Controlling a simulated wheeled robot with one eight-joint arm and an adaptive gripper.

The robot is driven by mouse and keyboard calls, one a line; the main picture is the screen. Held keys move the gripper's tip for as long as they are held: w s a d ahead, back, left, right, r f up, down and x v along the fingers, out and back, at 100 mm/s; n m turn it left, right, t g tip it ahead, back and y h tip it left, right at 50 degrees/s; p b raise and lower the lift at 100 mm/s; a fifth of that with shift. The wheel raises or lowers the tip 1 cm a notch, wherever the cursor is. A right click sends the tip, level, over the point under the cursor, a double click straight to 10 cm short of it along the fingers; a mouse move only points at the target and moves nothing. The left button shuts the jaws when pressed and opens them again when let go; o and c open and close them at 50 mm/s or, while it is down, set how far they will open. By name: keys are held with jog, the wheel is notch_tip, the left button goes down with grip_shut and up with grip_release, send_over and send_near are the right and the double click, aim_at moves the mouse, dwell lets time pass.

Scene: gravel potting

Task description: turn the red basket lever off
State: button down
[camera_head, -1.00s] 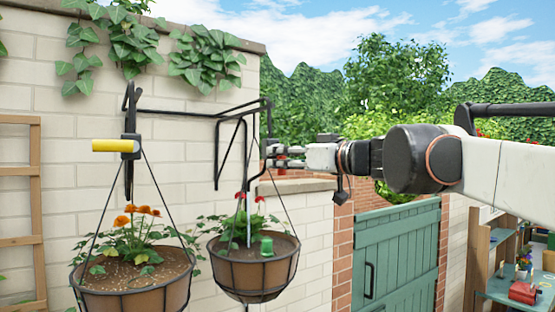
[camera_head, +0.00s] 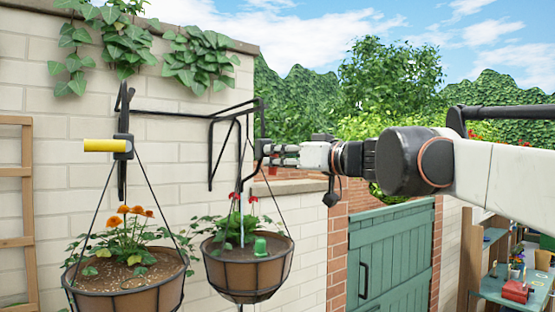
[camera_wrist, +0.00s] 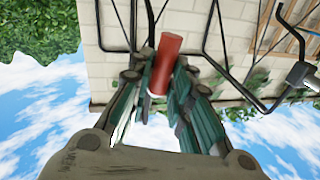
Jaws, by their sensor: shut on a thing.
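The red lever (camera_wrist: 165,62) shows in the wrist view as a short red cylinder between my fingers. My gripper (camera_wrist: 168,84) is shut on it, with green-padded fingers on both sides. In the head view my gripper (camera_head: 284,154) is at the outer end of the black bracket, above the right basket (camera_head: 247,272). The right basket holds red flowers (camera_head: 236,196) and a small green object (camera_head: 260,246). A thin pale vertical line, possibly water, shows above its soil.
A yellow lever (camera_head: 105,145) sticks out left above the left basket (camera_head: 125,285) with orange flowers. The black bracket (camera_head: 180,111) runs along the brick wall. A green gate (camera_head: 390,255) and a shelf (camera_head: 475,255) stand to the right.

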jog(key=m, duration=0.1)
jog(key=m+b, duration=0.1)
jog(key=m, duration=0.2)
jog(key=shift+s+a+t, duration=0.2)
jog(key=shift+a+t, duration=0.15)
jog(key=shift+t, duration=0.05)
jog(key=m, duration=0.3)
jog(key=m+t+b, duration=0.1)
jog(key=shift+s+a+r+m, duration=0.15)
jog(key=shift+a+m, duration=0.1)
jog(key=shift+m, duration=0.05)
jog(key=shift+s+a+r+m+t+h, duration=0.1)
jog(key=shift+r+m+t+h, duration=0.2)
jog(key=shift+m, duration=1.4)
jog(key=shift+s+a+r+m+t+h, duration=0.1)
jog(key=shift+r+m+t+h, duration=0.25)
jog(key=shift+m, duration=1.35)
jog(key=shift+a+r+m+t+h, duration=0.15)
jog(key=shift+m+t, duration=0.3)
jog(key=shift+m, duration=1.25)
jog(key=c, duration=1.7)
grip_release()
jog(key=shift+o, duration=0.9)
jog(key=shift+f, duration=0.1)
